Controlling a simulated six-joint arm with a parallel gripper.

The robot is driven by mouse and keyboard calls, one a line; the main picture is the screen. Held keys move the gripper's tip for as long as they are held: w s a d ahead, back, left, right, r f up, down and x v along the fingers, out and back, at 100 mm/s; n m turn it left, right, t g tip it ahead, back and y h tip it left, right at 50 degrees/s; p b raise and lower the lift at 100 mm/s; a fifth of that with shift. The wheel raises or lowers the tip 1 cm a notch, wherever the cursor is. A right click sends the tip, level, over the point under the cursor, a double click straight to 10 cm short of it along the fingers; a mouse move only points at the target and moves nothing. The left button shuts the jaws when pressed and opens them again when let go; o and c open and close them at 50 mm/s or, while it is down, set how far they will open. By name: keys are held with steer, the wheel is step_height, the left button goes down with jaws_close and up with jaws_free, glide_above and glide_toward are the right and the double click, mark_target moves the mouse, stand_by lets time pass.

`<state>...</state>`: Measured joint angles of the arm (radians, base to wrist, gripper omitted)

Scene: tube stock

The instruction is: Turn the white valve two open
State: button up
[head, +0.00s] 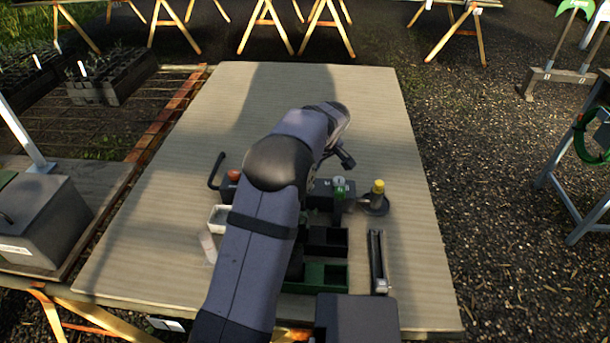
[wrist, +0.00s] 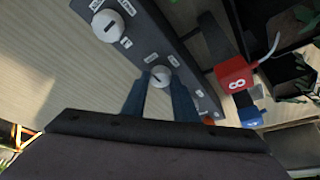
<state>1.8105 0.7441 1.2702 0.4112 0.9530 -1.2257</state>
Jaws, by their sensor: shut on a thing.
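In the wrist view my gripper (wrist: 158,88) has its two dark blue fingers on either side of a white round valve knob (wrist: 160,76) and is shut on it. The knob has a dark pointer mark and sits on a dark panel (wrist: 143,42). A second white knob (wrist: 107,26) sits on the same panel, up and to the left, apart from the fingers. Small white labels lie by both knobs, too blurred to read, so I cannot tell their numbers. In the head view my arm hides the gripped knob and the fingertips.
A red block marked 8 (wrist: 235,75) and a blue block (wrist: 250,117) lie right of the panel. In the head view, a yellow-topped item (head: 378,187), a green tray (head: 322,276) and a dark narrow holder (head: 378,260) stand nearby. The far table (head: 330,90) is clear.

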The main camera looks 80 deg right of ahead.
stand_by(0.5)
steer(key=o, duration=1.1)
steer(key=shift+c, duration=0.2)
steer(key=v, duration=0.7)
steer(key=shift+b, duration=0.45)
steer(key=shift+s+r, duration=0.1)
steer(key=shift+r, duration=0.05)
